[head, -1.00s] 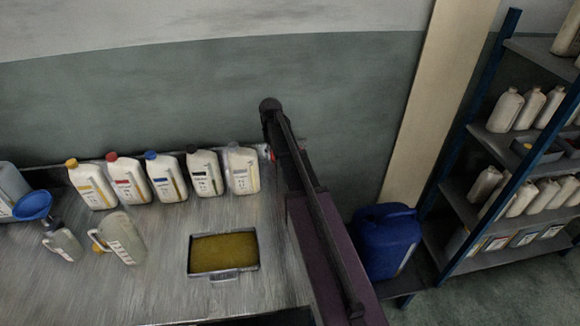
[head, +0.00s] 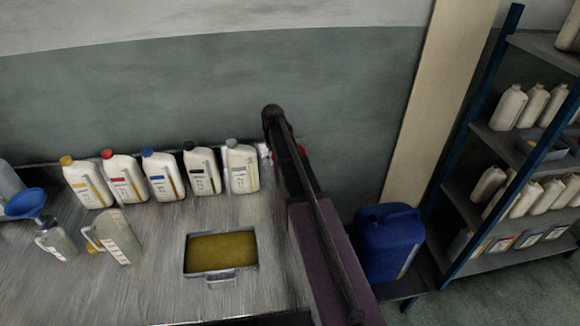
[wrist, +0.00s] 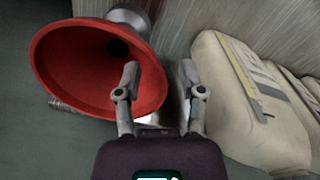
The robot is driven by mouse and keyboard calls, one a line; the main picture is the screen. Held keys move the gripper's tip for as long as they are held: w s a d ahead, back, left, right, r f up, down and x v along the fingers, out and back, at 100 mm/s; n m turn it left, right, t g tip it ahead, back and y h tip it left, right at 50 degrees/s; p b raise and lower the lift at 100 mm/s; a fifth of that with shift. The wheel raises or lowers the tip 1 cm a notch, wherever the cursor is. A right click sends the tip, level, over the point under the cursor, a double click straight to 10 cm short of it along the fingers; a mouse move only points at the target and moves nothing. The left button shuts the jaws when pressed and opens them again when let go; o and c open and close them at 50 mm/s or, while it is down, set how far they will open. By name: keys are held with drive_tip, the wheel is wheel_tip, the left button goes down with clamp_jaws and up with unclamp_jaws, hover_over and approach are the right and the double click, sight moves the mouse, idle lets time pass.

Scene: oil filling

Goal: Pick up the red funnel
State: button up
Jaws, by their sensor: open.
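The red funnel (wrist: 55,62) shows in the wrist view at the upper left, its wide mouth turned toward the camera. Its narrow end points toward a grey metallic round part (wrist: 128,17) behind it. My gripper (wrist: 158,72) is open, with the left finger overlapping the funnel's right rim in the picture and the right finger to the right of the funnel. I cannot tell whether a finger touches it. In the head view my arm hides nearly all of the funnel; only a small red bit (head: 301,149) shows beside the arm.
A white bottle (wrist: 245,100) stands close to the right of my gripper. Several bottles with coloured caps line the table's back edge. A blue funnel (head: 25,203), a measuring jug (head: 118,240) and an oil tray (head: 220,280) are on the table. A blue canister (head: 388,245) stands right of it.

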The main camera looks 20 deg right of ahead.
drive_tip(key=shift+f+b, duration=0.4)
drive_tip(key=shift+f, duration=0.25)
clamp_jaws()
